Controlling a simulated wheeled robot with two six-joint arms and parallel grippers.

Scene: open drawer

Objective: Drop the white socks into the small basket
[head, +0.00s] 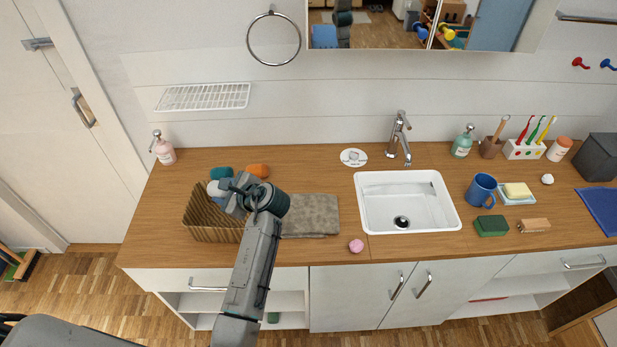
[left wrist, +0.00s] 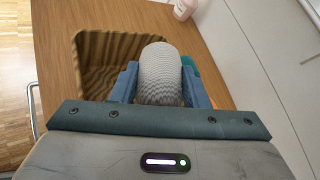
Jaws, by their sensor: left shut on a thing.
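The white socks, a pale ribbed roll (left wrist: 160,75), sit between the two blue fingers of my left gripper (left wrist: 160,88) in the left wrist view. In the head view only a small pale part of the socks (head: 213,187) shows beside my left gripper (head: 228,192). The gripper is shut on them. The small brown ribbed basket (head: 208,236) stands at the left end of the wooden counter, and the socks are over or at its right part. The basket also shows in the left wrist view (left wrist: 92,75). My arm hides part of it. My right gripper is out of view.
A teal roll (head: 221,172) and an orange roll (head: 258,170) lie behind the basket. A grey folded towel (head: 318,215) lies to its right, near a pink ball (head: 356,245) and the sink (head: 378,217). A soap bottle (head: 164,150) stands at the back left.

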